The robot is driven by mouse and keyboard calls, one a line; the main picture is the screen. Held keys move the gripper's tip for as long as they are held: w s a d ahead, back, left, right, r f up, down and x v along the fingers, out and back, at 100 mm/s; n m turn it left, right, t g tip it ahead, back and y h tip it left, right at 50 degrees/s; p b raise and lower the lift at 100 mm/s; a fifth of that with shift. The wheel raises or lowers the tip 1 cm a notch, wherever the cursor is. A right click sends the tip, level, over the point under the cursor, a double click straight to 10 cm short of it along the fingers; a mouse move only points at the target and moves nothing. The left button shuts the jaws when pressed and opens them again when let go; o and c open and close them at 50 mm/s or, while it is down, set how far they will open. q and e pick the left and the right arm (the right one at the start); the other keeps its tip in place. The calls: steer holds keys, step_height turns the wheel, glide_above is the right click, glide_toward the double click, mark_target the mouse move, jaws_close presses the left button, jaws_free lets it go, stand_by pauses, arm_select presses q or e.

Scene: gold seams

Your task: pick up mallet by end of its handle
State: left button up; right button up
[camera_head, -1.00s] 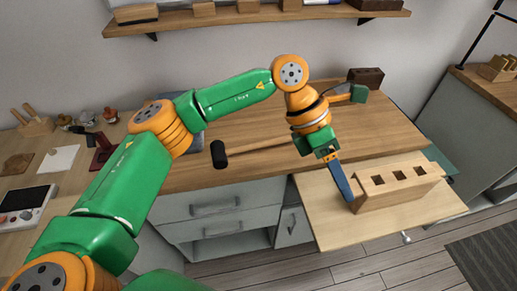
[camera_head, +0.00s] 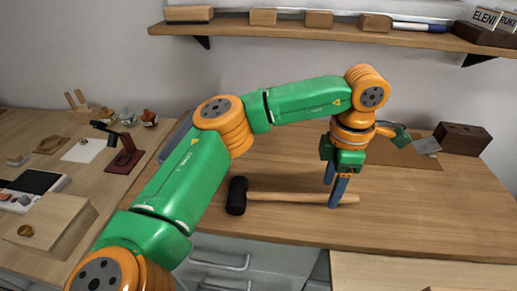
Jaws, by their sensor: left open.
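The mallet (camera_head: 285,197) lies on the wooden workbench, its black head (camera_head: 237,195) at the left and its pale wooden handle pointing right. My left gripper (camera_head: 334,192) points down at the right part of the handle, near its end. It is open, with one blue finger in front of the handle and the other behind it. A short piece of the handle's end shows to the right of the fingers. I cannot tell whether the fingers touch the handle. My right gripper is not in view.
A wall shelf (camera_head: 330,32) with wooden blocks runs above. A dark red stand (camera_head: 125,155) is on the left table. The bench right of the handle is clear.

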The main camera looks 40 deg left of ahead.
mark_target(327, 199)
arm_select(q)
step_height(327, 199, down, 4)
steer(key=shift+w+a, duration=0.1)
jaws_close()
steer(key=shift+r, duration=0.1)
